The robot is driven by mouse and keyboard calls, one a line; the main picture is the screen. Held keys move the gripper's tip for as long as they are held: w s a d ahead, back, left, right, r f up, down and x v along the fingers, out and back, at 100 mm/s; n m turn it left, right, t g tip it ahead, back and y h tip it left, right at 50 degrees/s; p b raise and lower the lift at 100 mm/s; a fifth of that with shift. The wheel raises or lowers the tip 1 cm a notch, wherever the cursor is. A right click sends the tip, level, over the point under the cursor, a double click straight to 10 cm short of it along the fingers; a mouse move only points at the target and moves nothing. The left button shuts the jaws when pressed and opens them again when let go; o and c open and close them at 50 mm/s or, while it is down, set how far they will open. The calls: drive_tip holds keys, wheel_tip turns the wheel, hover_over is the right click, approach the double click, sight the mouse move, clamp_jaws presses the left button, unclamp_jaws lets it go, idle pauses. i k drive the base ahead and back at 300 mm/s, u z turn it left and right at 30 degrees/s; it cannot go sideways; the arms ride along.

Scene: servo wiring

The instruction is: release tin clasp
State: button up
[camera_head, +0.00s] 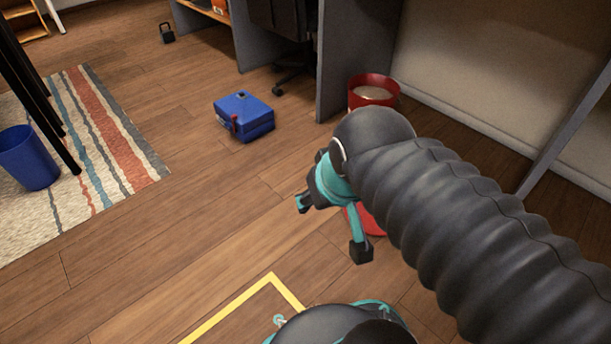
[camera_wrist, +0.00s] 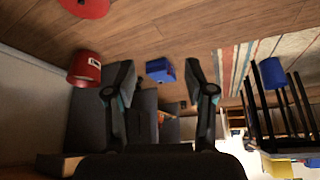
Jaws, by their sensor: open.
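The tin is a blue box (camera_head: 254,118) with a dark lid seam, standing on the wooden floor. A small red clasp (camera_head: 234,124) shows on its left front side; whether it is fastened I cannot tell. My gripper (camera_head: 332,227) is open and empty, well apart from the tin, nearer to me and to its right. In the wrist view the blue tin (camera_wrist: 161,70) appears small and distant between the spread fingers of my gripper (camera_wrist: 161,88). The clasp is too small to make out there.
A red bucket (camera_head: 372,94) stands by the grey partition (camera_head: 345,55). Another red object (camera_head: 369,226) is partly hidden behind my gripper. A blue bin (camera_head: 28,158) stands on the striped rug (camera_head: 105,150) at the left. The floor between gripper and tin is clear.

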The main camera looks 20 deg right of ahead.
sight(246, 139)
drive_tip(key=z, duration=0.65)
drive_tip(key=i, duration=0.8)
drive_tip(key=u, duration=1.2)
drive_tip(key=i, duration=1.15)
drive_tip(key=z, duration=0.4)
